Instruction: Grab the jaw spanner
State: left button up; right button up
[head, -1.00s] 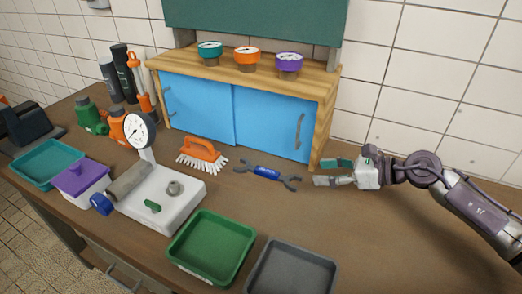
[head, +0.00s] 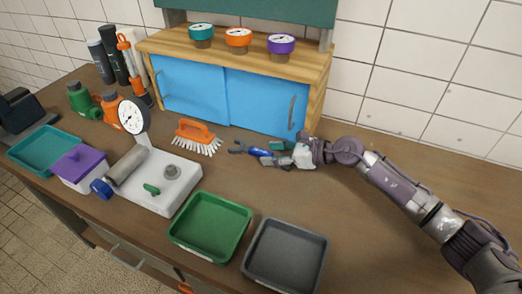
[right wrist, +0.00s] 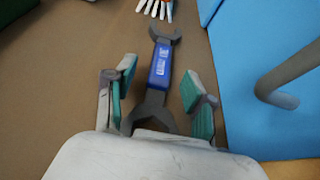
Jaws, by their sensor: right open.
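The jaw spanner (head: 258,151) lies on the brown bench in front of the blue cabinet. It has a blue middle and grey open jaws at both ends. In the right wrist view the spanner (right wrist: 160,66) runs between the two fingers, with its near jaw close to my palm. My right gripper (head: 275,153) is open around the spanner, one finger on each side, and neither finger visibly touches it. In the right wrist view the green finger pads of the gripper (right wrist: 158,92) stand apart. In the head view the gripper hides the spanner's right end. My left gripper is not in view.
An orange brush (head: 197,136) lies just left of the spanner. The blue cabinet (head: 262,101) with its handle stands close behind. A green tray (head: 210,225) and a grey tray (head: 286,257) are in front. The bench to the right is clear apart from my arm.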

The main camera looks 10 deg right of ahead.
jog(key=shift+w+a+f, duration=0.25)
jog(key=shift+w+a, duration=0.15)
jog(key=shift+a, duration=0.15)
grip_shut()
jog(key=shift+r, duration=0.1)
